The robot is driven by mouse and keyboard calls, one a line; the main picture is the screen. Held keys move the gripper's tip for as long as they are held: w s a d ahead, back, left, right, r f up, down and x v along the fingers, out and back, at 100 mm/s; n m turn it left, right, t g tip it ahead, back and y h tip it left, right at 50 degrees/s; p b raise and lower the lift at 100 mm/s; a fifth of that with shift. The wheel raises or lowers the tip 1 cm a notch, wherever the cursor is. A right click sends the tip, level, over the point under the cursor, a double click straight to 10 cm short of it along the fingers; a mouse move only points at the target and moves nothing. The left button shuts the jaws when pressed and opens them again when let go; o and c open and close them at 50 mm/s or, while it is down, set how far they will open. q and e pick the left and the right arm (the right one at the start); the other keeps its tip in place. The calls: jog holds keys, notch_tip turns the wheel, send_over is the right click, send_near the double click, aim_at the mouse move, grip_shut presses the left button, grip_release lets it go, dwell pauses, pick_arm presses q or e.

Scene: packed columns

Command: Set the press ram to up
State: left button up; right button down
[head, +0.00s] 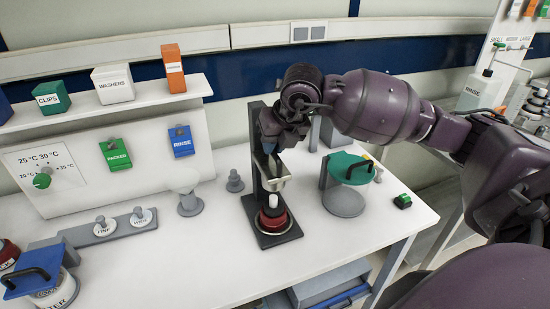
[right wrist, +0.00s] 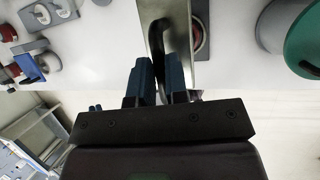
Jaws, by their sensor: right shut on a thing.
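The press (head: 253,150) stands on the white table, with an upright black frame and a black base. Its silver ram plate (head: 278,184) is just above a white-topped piece in a red holder (head: 273,220); I cannot tell whether they touch. My right gripper (head: 269,146) is at the upper part of the press and hides some of it. In the right wrist view its blue fingers (right wrist: 160,78) are shut on a black curved handle (right wrist: 157,36) on the silver ram plate (right wrist: 178,45). My left gripper is out of view.
A green-lidded grey container (head: 345,200) stands close right of the press. A small grey peg piece (head: 235,183) stands to its left. A green block (head: 402,201) lies near the right table edge. The front table middle is clear.

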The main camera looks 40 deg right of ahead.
notch_tip(320, 180, up, 8)
jog(key=shift+r+p, duration=0.25)
jog(key=shift+p, duration=0.45)
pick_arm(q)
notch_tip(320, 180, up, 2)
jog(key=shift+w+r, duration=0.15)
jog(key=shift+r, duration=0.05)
pick_arm(e)
jog(key=c, duration=1.1)
grip_release()
jog(key=shift+f, duration=0.1)
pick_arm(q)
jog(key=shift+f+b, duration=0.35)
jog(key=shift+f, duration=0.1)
pick_arm(e)
jog(key=v, duration=1)
jog(key=shift+s+d+r, duration=0.1)
jog(key=shift+s+r, duration=0.1)
jog(key=shift+r, duration=0.15)
